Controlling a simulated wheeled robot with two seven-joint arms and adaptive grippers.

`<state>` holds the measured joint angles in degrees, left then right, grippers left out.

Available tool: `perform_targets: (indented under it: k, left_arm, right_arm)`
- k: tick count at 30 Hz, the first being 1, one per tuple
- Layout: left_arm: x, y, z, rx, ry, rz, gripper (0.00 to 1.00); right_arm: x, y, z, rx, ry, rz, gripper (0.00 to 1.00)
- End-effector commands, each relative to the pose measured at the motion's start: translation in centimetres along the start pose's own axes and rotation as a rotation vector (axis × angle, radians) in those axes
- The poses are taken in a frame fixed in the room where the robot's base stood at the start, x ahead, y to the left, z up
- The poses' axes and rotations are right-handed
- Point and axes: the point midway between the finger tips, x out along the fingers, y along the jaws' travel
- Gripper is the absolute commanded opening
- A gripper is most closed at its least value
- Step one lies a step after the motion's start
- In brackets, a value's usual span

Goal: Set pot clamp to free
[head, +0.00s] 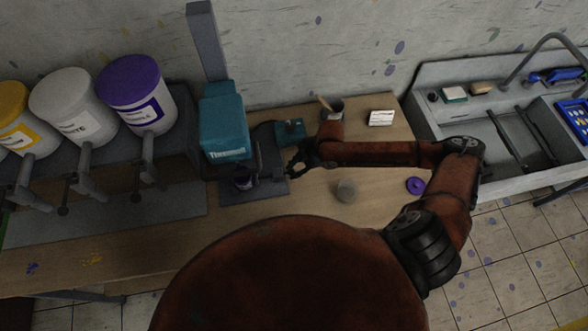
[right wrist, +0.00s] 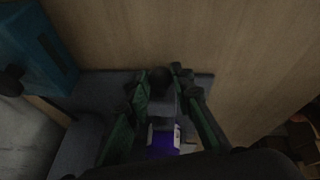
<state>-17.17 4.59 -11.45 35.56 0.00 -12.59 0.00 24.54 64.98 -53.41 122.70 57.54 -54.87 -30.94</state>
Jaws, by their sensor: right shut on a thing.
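My right gripper (head: 292,164) reaches in from the right beside the teal machine (head: 222,125). In the right wrist view its two green-edged fingers (right wrist: 166,100) are shut on the grey pot clamp (right wrist: 165,104), whose dark round knob (right wrist: 160,77) shows between the fingertips. A small pot with a purple label (head: 244,183) stands on the machine's dark base (head: 265,189). Its purple and white label (right wrist: 163,142) shows below the clamp in the right wrist view. The clamp's exact setting is too dark to tell. My left gripper is not in view.
Paint buckets (head: 137,95) stand on a rack with taps at the left. A dark cup (head: 331,108) and a white card (head: 381,118) are behind my arm. A sink (head: 490,125) is at right.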

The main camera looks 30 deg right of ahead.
Motion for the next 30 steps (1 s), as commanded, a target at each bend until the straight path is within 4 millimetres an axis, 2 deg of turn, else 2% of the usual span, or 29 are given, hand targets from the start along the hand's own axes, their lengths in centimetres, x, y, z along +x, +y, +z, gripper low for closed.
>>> perform_targets:
  k: [6,19,27,30]
  left_arm:
    - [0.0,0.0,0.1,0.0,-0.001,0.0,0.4]
    - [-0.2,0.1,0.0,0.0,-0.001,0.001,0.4]
    - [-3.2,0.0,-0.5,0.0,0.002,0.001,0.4]
    - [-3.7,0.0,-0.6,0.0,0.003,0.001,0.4]
  right_arm:
    - [0.0,0.0,0.0,0.0,0.0,-0.001,0.0]
    - [-0.2,-0.1,0.2,0.001,-0.001,-0.002,0.0]
    - [-2.1,-0.7,3.5,0.005,-0.003,-0.002,0.0]
    - [-2.4,-1.0,4.5,0.004,-0.002,-0.002,0.0]
